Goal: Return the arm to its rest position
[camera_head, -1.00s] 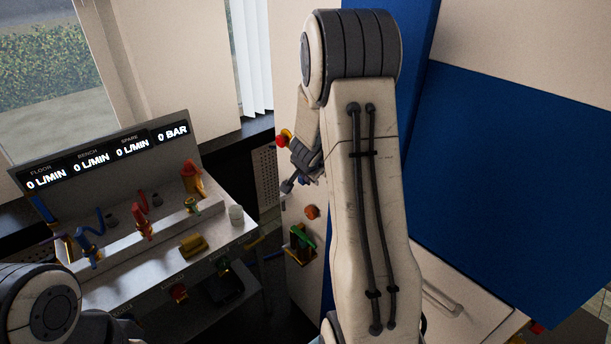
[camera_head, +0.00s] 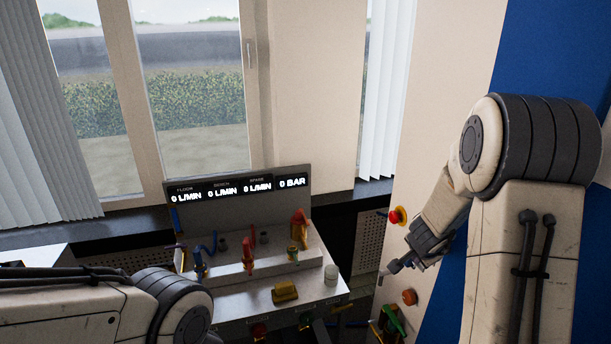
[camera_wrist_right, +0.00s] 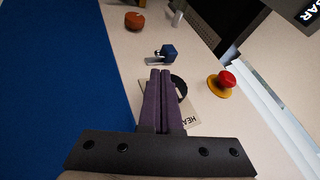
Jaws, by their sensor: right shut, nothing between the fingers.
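My right arm stands at the right in the head view, and its gripper (camera_head: 389,272) points down and left in front of a cream panel. In the right wrist view the two dark purple fingers (camera_wrist_right: 161,88) lie together, shut and empty. A blue knob with a metal lever (camera_wrist_right: 168,51) sits on the panel just beyond the fingertips; I see no contact. My left arm comes in at the lower left of the head view; its gripper is out of view.
A red button on a yellow base (camera_head: 397,216) and an orange knob (camera_head: 409,297) are on the cream panel (camera_head: 437,150). A bench (camera_head: 225,305) with gauge displays (camera_head: 238,189), coloured valves and a yellow block (camera_head: 285,292) stands at centre. Windows are behind.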

